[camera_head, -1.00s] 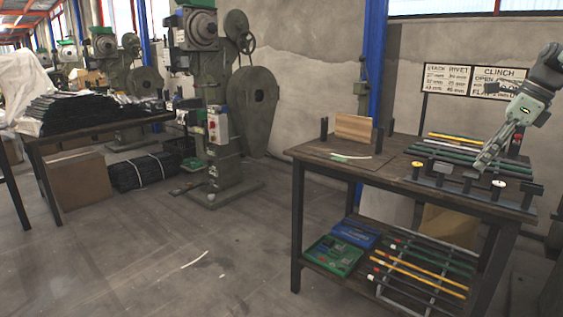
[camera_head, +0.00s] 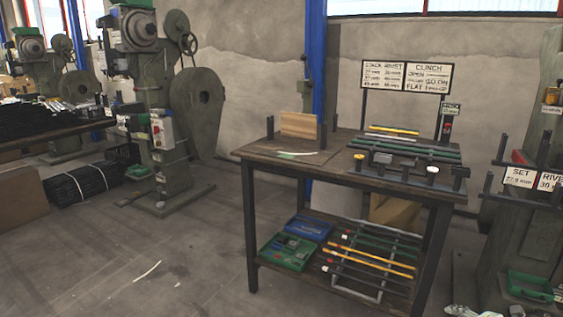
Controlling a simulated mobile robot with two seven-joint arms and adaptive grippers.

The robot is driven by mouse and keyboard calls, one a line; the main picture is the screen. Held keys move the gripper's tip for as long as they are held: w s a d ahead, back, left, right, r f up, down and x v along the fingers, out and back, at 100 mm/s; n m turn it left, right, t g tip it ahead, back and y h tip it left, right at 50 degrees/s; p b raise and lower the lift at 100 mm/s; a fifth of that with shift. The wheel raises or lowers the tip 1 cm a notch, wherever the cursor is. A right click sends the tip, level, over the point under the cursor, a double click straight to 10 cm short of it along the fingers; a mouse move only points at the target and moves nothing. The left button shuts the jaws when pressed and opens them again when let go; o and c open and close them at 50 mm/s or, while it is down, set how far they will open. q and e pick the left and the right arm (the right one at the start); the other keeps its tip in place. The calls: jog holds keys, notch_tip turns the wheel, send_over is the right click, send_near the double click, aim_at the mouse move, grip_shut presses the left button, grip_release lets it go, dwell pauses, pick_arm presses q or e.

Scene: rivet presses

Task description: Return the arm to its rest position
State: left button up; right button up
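Neither of my grippers can be made out in the head view. My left arm does not show. The wooden workbench (camera_head: 345,172) stands right of centre, with no arm over it.
The bench top carries a wooden block (camera_head: 299,126), yellow and green rods and a rack with small knobs. Its lower shelf holds a green tray (camera_head: 286,251) and rods. A press with a SET sign (camera_head: 519,177) stands at right. Open floor lies at left front.

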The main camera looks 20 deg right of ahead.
jog(key=s+a+f+m+g+h, duration=0.1)
jog(key=s+a+f+m, duration=0.15)
jog(key=a+f, duration=0.2)
jog(key=s+a+f+m+g, duration=0.1)
jog(key=s+a+f+m, duration=0.1)
jog(key=a+f+m, duration=0.25)
jog(key=s+a+f+m+g+y, duration=0.1)
jog(key=s+a+m, duration=0.1)
jog(key=a, duration=0.7)
jog(key=s+a+f+m+g, duration=0.2)
jog(key=a+m, duration=0.2)
jog(key=a, duration=0.6)
jog(key=s+a+f+m+g+y, duration=0.1)
jog(key=s+a+m, duration=0.1)
jog(key=a, duration=0.8)
jog(key=shift+s+f+m+g+y, duration=0.15)
jog(key=shift+f+m+g+y, duration=0.2)
jog(key=shift+m, duration=0.35)
